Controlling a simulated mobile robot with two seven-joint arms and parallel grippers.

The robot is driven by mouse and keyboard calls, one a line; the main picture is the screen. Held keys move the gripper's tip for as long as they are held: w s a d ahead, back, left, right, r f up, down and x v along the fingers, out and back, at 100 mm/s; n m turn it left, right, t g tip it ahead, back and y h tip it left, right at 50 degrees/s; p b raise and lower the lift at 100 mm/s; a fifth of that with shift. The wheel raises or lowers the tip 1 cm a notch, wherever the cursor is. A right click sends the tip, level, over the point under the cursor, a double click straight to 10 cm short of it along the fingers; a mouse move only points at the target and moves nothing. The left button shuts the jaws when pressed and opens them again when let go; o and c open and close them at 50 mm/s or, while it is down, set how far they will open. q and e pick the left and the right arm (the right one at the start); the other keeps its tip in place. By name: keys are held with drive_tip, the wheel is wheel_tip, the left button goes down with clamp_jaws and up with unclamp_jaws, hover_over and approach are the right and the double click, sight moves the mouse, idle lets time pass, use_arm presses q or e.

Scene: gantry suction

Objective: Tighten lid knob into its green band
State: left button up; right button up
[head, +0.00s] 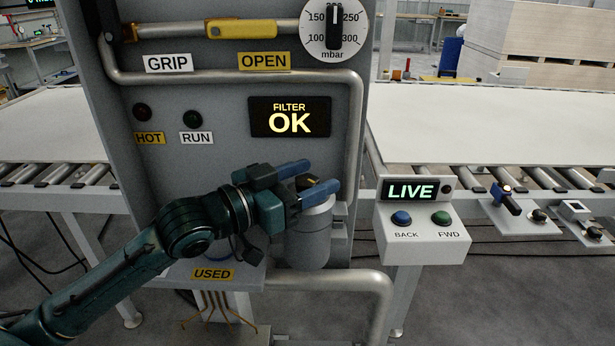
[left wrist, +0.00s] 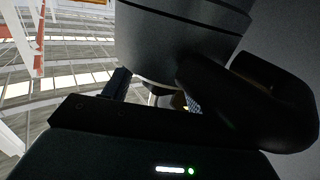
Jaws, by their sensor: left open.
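A grey filter canister (head: 309,236) stands on the front of the grey panel, right of the USED label. On its top is a small dark and yellow knob (head: 306,183), partly hidden by my fingers. My left gripper (head: 320,177) is open, its two blue fingers reaching right over the canister top, one on each side of the knob. I cannot tell whether a finger touches it. No green band can be made out. The left wrist view is dark, with the finger tips (left wrist: 155,90) partly covered. My right gripper is not in view.
The panel carries a FILTER OK display (head: 290,117), a mbar dial (head: 333,28) and a yellow handle (head: 240,29). A bent pipe (head: 350,282) runs below the canister. A LIVE control box (head: 420,215) stands close on the right. Conveyor rollers (head: 60,175) lie behind.

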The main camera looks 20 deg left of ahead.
use_arm(q)
drive_tip(key=shift+c, duration=0.5)
drive_tip(key=c, duration=0.9)
drive_tip(key=shift+r+m+g+h+p, duration=0.1)
drive_tip(key=shift+m+g+h+p, duration=0.5)
drive_tip(key=shift+m+h, duration=0.1)
drive_tip(key=shift+s+m+g+h, duration=0.1)
drive_tip(key=shift+m+g+h, duration=0.3)
drive_tip(key=shift+g+h, duration=0.2)
drive_tip(key=o, duration=0.9)
drive_tip(key=shift+o, duration=0.5)
